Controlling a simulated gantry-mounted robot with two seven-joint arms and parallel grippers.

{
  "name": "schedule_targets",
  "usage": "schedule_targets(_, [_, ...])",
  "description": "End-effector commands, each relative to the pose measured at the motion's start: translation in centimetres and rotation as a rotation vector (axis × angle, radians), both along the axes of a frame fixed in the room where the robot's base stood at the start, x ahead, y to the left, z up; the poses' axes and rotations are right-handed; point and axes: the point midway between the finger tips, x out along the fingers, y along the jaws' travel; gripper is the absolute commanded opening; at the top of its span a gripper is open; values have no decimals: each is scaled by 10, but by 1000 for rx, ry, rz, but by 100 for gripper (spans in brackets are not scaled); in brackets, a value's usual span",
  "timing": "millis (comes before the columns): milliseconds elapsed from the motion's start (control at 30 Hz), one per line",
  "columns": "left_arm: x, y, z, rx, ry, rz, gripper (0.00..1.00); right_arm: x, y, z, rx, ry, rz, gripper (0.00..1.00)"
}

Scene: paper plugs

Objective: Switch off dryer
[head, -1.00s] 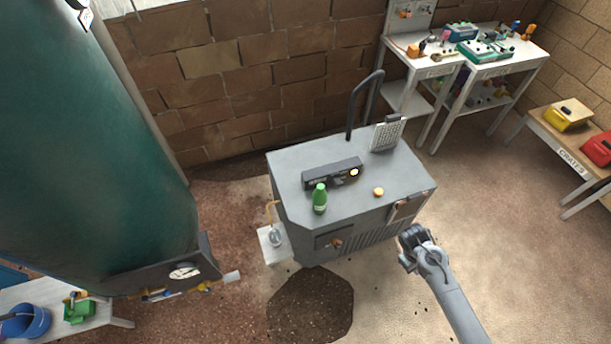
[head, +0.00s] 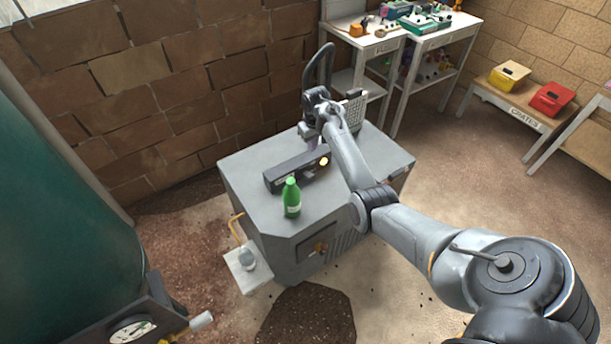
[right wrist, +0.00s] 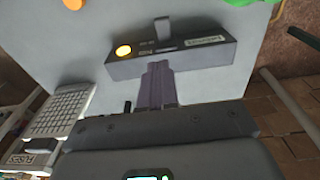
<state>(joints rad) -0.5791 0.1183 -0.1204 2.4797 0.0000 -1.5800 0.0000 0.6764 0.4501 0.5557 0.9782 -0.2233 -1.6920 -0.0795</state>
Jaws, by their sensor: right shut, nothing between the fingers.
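The grey cabinet (head: 245,170), seemingly the dryer, stands in the middle of the head view. On its top lies a dark control box (head: 283,177) with a lit yellow button (head: 324,161). In the right wrist view the box (right wrist: 185,57) also shows a small grey lever (right wrist: 162,30) on its far side and a label. My right gripper (head: 312,149) is over the cabinet top behind the box. Its shut, empty fingers (right wrist: 157,70) point at the box's back; I cannot tell whether they touch it. My left gripper is not in view.
A green bottle (head: 291,198) stands in front of the box. A keypad panel (head: 355,108) and a dark hose or handle (head: 318,70) rise behind my gripper. A small flask (head: 247,258) sits on a side shelf. Work tables and crates stand at the right.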

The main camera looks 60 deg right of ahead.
Motion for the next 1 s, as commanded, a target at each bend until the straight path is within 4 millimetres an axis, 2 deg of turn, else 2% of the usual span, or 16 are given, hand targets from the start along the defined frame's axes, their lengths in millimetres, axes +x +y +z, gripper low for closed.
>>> schedule_targets(33, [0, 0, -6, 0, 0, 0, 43, 5, 0, 1, -1, -14, -1, 0])
schedule_targets(167, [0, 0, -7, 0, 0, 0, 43, 10, 0, 7, -1, -28, 0, 0])
schedule_targets(633, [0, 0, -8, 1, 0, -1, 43, 11, 0, 3, -2, -28, 1, 0])
schedule_targets(767, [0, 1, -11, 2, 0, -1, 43, 12, 0, -9, -1, -26, 1, 0])
schedule_targets(1000, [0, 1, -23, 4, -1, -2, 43, 15, -2, -50, -1, -25, 0, 0])
